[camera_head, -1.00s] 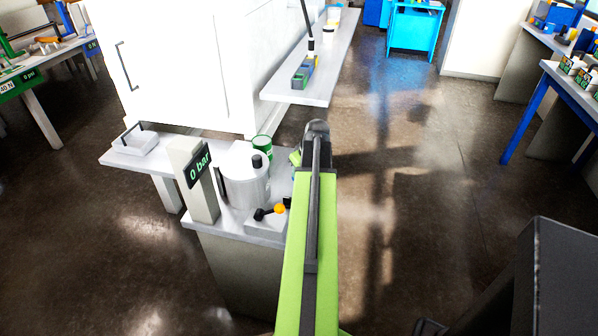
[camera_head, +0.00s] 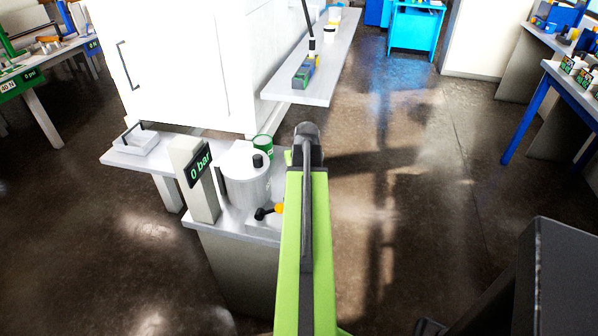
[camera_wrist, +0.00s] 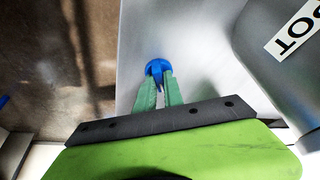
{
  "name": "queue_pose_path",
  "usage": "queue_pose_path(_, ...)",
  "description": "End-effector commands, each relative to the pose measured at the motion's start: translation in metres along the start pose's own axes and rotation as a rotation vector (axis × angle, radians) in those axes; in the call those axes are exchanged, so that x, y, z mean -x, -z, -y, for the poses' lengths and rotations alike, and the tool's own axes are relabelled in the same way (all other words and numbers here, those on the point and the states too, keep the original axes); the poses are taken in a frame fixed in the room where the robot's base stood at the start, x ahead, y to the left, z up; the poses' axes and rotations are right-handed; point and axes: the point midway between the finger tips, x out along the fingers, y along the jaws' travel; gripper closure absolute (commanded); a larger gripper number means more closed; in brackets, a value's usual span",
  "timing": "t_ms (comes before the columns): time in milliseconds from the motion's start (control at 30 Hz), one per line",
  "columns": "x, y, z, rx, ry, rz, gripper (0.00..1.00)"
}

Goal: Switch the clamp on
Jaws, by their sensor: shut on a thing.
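In the wrist view my gripper (camera_wrist: 159,88) has its two green fingers closed on a small rounded blue knob (camera_wrist: 158,66). The knob stands over a pale grey bench top (camera_wrist: 190,38); its lower part is hidden by the fingers. I cannot tell from these frames whether it belongs to the clamp. No clamp can be made out clearly.
A silver pot (camera_head: 244,180) stands on the bench (camera_head: 235,229) left of my arm. Beside it are a "0 bar" display post (camera_head: 193,178), a black-handled valve with an orange part (camera_head: 268,211) and a green can (camera_head: 262,145). A white cabinet (camera_head: 185,60) stands behind.

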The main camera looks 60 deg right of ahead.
Motion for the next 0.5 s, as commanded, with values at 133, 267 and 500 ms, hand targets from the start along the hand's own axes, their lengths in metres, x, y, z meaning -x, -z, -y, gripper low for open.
queue_pose_path(133, -0.0001, -0.0002, -0.0003, -0.001, -0.001, 0.001, 1.00)
queue_pose_path(267, -0.0001, -0.0002, -0.0003, -0.001, 0.000, 0.001, 0.80)
queue_pose_path(500, -0.0001, -0.0001, -0.0001, 0.000, 0.000, 0.000, 0.66)
